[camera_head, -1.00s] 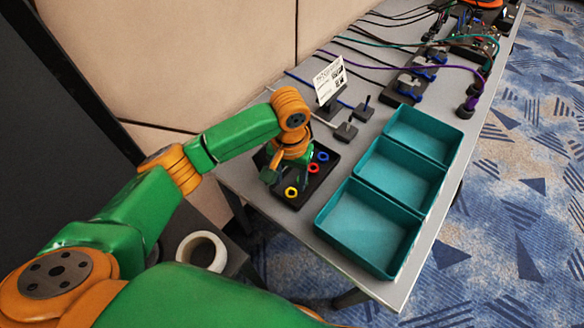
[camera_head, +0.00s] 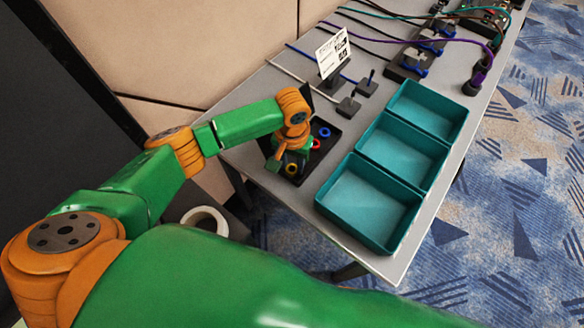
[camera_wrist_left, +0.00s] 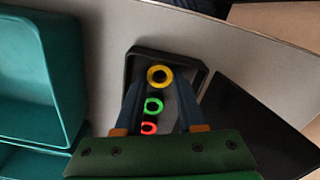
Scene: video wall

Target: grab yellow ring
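The yellow ring (camera_head: 291,169) lies at the near end of a small black tray (camera_head: 299,182) on the grey table, partly shaded by my left gripper (camera_head: 281,163). In the left wrist view the yellow ring (camera_wrist_left: 159,76) lies flat between the tips of my left gripper (camera_wrist_left: 158,84), whose two fingers are apart with nothing held. I cannot tell how high the tips are above it. A green ring (camera_wrist_left: 153,106) and a red ring (camera_wrist_left: 149,128) lie in line behind it. A blue ring (camera_head: 324,132) is at the tray's far end. My right gripper is out of view.
A teal three-compartment bin (camera_head: 369,207) stands just right of the tray, with its compartments empty. A sign on a stand (camera_head: 333,56), small black blocks and cables lie farther back. A white roll (camera_head: 205,221) is low at left, below the table edge.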

